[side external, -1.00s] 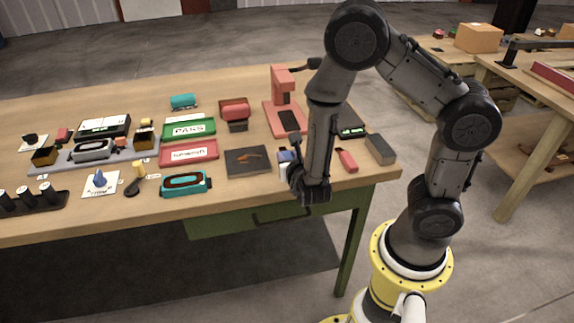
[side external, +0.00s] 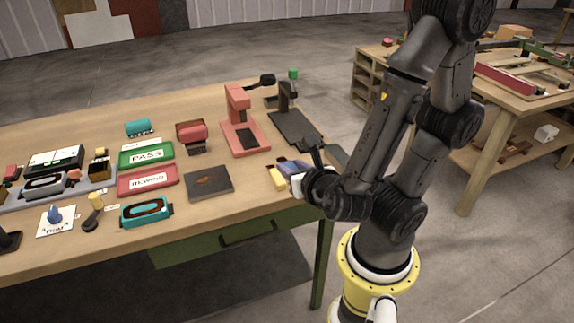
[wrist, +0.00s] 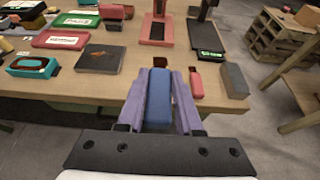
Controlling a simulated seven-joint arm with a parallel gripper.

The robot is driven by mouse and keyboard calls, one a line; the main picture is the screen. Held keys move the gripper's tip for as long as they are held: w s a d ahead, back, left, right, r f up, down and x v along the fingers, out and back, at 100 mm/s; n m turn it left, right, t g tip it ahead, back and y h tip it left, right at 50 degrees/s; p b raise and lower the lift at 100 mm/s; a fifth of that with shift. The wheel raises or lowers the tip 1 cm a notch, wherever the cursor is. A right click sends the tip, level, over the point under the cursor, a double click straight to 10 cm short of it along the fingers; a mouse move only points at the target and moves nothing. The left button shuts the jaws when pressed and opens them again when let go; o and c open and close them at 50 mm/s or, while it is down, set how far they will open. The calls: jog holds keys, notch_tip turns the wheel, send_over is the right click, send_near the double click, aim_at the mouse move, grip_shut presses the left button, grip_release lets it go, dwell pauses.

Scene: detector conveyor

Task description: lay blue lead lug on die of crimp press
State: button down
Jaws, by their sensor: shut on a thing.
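The blue lead lug (wrist: 158,96) is between the two fingers of my gripper (wrist: 160,88) in the wrist view. It is a long blue block with a brown piece showing at its far end. My gripper is shut on it near the front right edge of the table. In the side external view my gripper (side external: 290,172) points left, low by the table edge, and my arm hides part of it. A red press (side external: 240,130) with a dark plate on its base stands behind; it also shows in the wrist view (wrist: 155,30). The lug is apart from it.
A dark stand (side external: 288,115) is right of the press; its base carries a green display (wrist: 209,56). A small red piece (wrist: 196,84) and a grey block (wrist: 234,80) lie right of my gripper. A dark plate (side external: 209,183) lies to the left.

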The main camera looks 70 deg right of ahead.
jog(key=w+a+n+t+y, duration=0.2)
jog(key=w+a+n+y, duration=0.1)
jog(key=w+a, duration=0.5)
jog(key=w+d+f+n, duration=0.1)
jog(key=w+d, duration=0.1)
jog(key=w, duration=0.6)
jog(key=m+g+h, duration=0.2)
jog(key=m+h, duration=0.1)
jog(key=m, duration=0.1)
send_near(248, 139)
jog(key=r, duration=0.3)
jog(key=shift+s+a+r, duration=0.25)
jog(key=shift+r, duration=0.05)
jog(key=shift+w+d+f, duration=0.3)
jog(key=shift+d+f, duration=0.05)
jog(key=shift+f, duration=0.2)
jog(key=shift+w+d+f, duration=0.3)
jog(key=shift+f, duration=0.2)
jog(key=shift+w+d+f, duration=0.35)
jog(key=shift+f, duration=0.2)
jog(key=shift+r+x, duration=0.25)
jog(key=shift+x, duration=0.9)
jog(key=shift+r+x, duration=0.2)
jog(key=shift+x, duration=0.95)
jog(key=shift+r+x, duration=0.25)
jog(key=shift+x, duration=0.95)
jog(key=shift+w+d, duration=0.2)
jog(key=shift+w, duration=0.05)
jog(key=shift+f, duration=0.2)
